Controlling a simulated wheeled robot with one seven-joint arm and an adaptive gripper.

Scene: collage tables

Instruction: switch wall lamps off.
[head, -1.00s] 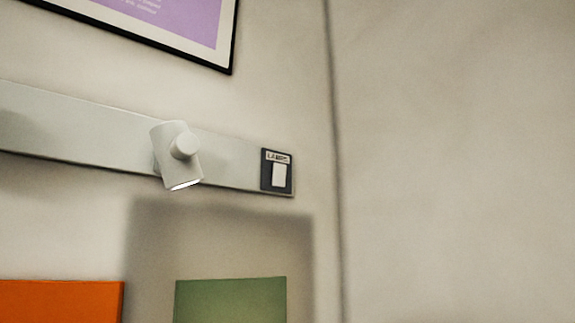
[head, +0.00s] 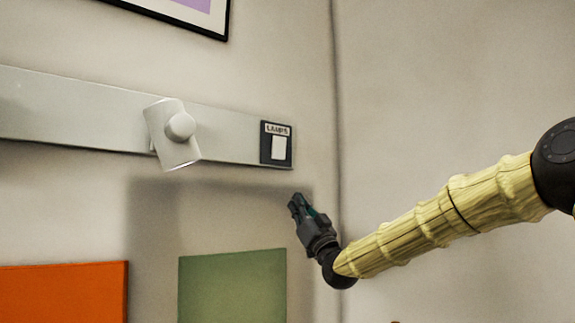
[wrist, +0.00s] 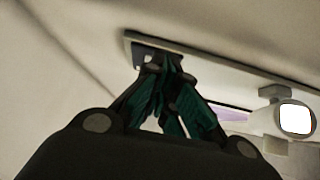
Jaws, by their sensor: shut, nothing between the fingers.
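The wall lamp (head: 172,134) is a white cylinder on a pale rail. Its face shows bright white in the wrist view (wrist: 296,118), so it looks lit. The dark switch plate labelled "LAMPS" (head: 267,157) with a white rocker (head: 279,147) sits at the rail's right end. My gripper (head: 295,201) is shut and empty, just below and slightly right of the plate, pointing up toward it. In the wrist view my fingertips (wrist: 160,64) cover most of the plate (wrist: 140,50). I cannot tell whether they touch it.
The pale rail (head: 75,110) runs left along the wall. A framed poster (head: 190,15) hangs above. Orange (head: 65,292) and green (head: 232,290) panels are below. A wall corner lies just right of the switch, with bare wall beyond.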

